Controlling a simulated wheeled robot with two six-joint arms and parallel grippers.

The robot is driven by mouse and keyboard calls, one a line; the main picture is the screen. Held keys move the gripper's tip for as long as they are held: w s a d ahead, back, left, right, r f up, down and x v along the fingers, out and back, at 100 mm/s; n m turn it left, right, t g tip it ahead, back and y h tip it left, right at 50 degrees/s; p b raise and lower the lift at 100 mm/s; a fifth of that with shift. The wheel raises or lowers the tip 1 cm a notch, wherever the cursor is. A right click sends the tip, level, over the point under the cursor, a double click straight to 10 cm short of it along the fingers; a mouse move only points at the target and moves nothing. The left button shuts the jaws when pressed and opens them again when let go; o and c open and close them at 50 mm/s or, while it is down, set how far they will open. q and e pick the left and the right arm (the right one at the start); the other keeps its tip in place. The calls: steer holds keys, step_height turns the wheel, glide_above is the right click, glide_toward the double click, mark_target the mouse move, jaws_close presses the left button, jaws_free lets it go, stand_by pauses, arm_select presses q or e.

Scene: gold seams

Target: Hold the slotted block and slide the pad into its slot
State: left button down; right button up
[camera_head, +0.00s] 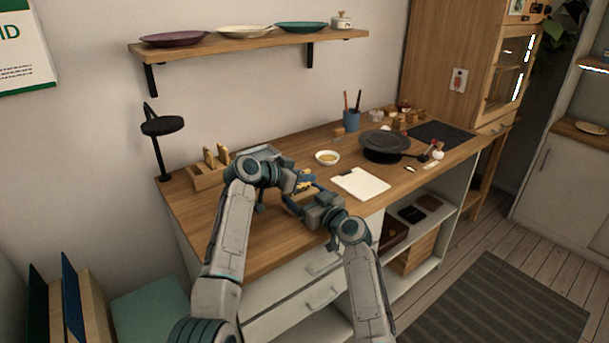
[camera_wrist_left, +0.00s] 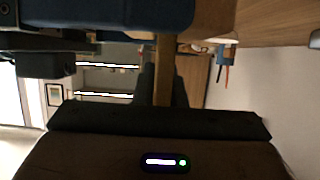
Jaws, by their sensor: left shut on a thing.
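My left gripper (camera_head: 300,178) is over the front middle of the worktop. In the left wrist view its two dark fingers are shut on a thin tan piece (camera_wrist_left: 163,70); I cannot tell whether this is the pad or part of the slotted block. In the head view, small yellow and blue parts show between the grippers, too small to name. My right gripper (camera_head: 298,203) is close beside the left one, nearer the front edge; its fingertips are unclear. The slot and its alignment are not visible.
A white clipboard (camera_head: 360,184) and a small bowl (camera_head: 327,157) lie close by. A dark round pan (camera_head: 385,142), a blue pen cup (camera_head: 351,121) and a wooden rack (camera_head: 206,178) stand further out. The worktop (camera_head: 200,212) is bare at front left.

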arm_select(q)
steer(key=shift+f, duration=0.1)
stand_by(0.3)
steer(key=c, duration=1.4)
jaws_free()
steer(key=v, duration=1.2)
arm_select(e)
steer(key=o, duration=1)
